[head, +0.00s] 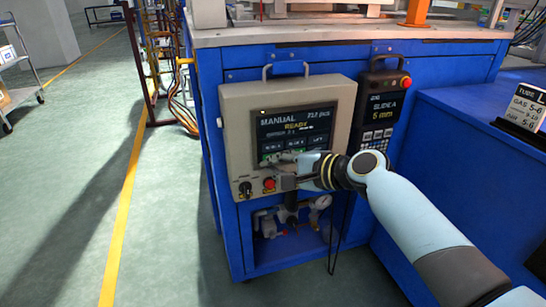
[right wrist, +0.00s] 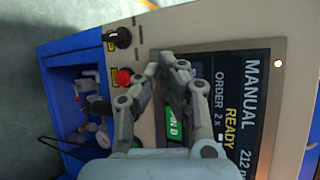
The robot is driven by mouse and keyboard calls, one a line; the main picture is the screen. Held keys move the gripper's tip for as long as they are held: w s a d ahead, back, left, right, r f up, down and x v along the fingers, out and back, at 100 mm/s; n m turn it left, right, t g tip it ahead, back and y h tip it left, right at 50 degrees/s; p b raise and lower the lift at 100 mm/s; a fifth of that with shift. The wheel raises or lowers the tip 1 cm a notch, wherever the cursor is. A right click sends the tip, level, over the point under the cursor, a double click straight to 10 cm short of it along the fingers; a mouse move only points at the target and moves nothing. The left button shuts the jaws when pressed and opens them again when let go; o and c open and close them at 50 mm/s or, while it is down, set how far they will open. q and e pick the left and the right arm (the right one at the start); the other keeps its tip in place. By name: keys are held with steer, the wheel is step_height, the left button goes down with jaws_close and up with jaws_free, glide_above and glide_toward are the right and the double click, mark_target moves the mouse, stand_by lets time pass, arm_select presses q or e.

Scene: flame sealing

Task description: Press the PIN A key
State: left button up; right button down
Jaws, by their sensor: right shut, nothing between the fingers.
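The control panel's screen (head: 292,133) reads MANUAL and READY in the head view, with a row of small dark keys along its lower part. Their labels are too small to read surely; the leftmost key (head: 271,146) sits just above my right gripper (head: 277,158). In the right wrist view the screen (right wrist: 240,80) appears turned on its side. There my right gripper (right wrist: 172,63) is shut and empty, its tips over the screen's lower edge. A green key (right wrist: 172,131) with a PIN label shows beside the fingers, its last letter unclear. The fingers hide part of the key row. My left gripper is not in view.
A red button (head: 269,184) and a black knob (head: 245,188) sit below the screen. A handheld keypad (head: 380,110) with its own red button hangs to the right. Gauges and valves (head: 290,215) fill the recess below.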

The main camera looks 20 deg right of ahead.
steer(key=shift+w, duration=0.35)
steer(key=shift+w, duration=0.3)
stand_by(0.4)
stand_by(0.4)
steer(key=shift+s+p, duration=0.35)
steer(key=shift+s, duration=0.45)
steer(key=s+p, duration=0.2)
steer(key=s, duration=0.3)
steer(key=shift+d, duration=0.1)
stand_by(0.4)
